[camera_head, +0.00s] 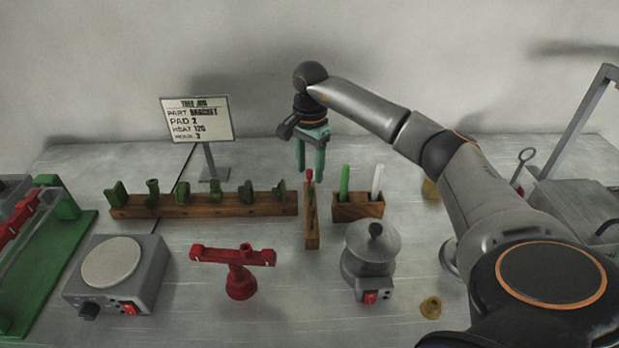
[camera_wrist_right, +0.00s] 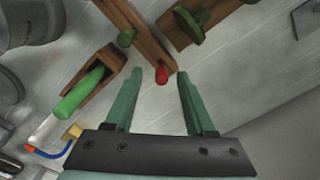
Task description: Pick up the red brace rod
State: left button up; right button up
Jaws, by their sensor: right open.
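The red brace rod (camera_head: 309,175) shows as a small red tip at the far end of a narrow wooden block (camera_head: 312,232); its lower part is hard to make out. In the right wrist view the red rod (camera_wrist_right: 162,76) appears between and just beyond the fingertips, nearer the left finger. My right gripper (camera_head: 310,171), with green fingers pointing down, is open and empty above the far end of that block. Its open fingers also show in the right wrist view (camera_wrist_right: 172,77). I cannot tell any contact with the rod. My left gripper is not in view.
A long wooden rack (camera_head: 215,206) with several green pieces stands left of the block. A wooden holder (camera_head: 358,209) with a green and a white stick stands close right. A red stand (camera_head: 239,283), a hotplate (camera_head: 110,275) and a lidded pot (camera_head: 370,265) are in front.

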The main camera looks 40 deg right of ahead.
aim_at(309, 185)
jog(key=shift+w+f, duration=0.1)
jog(key=shift+f, duration=1.35)
jog(key=shift+c, duration=0.4)
grip_shut()
